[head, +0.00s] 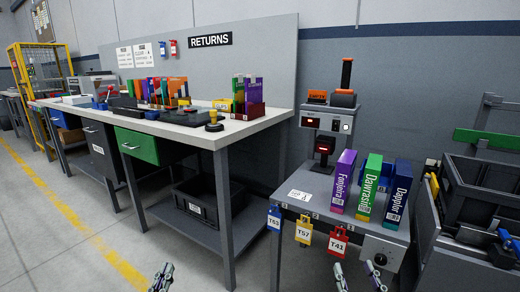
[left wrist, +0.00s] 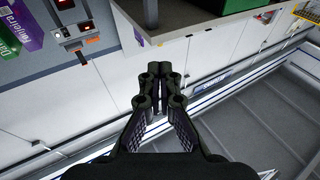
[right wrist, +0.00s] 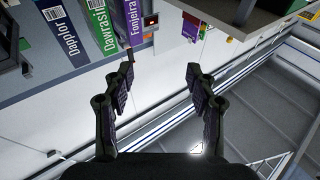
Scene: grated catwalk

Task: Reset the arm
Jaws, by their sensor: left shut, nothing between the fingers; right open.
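My left gripper (head: 162,275) shows at the bottom edge of the head view, over the floor in front of the long bench. In the left wrist view its fingers (left wrist: 157,72) are together with nothing between them. My right gripper (head: 358,272) is at the bottom edge of the head view, in front of the small table with the books. In the right wrist view its fingers (right wrist: 160,72) are wide apart and empty. Neither gripper touches anything that I can see. Most of both arms is out of view.
Purple (head: 343,181), green (head: 370,188) and blue (head: 397,193) books stand upright on the small grey table (head: 303,180). Tags hang from its front edge. The returns bench (head: 212,138) stands left, a dark crate (head: 480,190) right. The floor (head: 150,235) at front left is clear.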

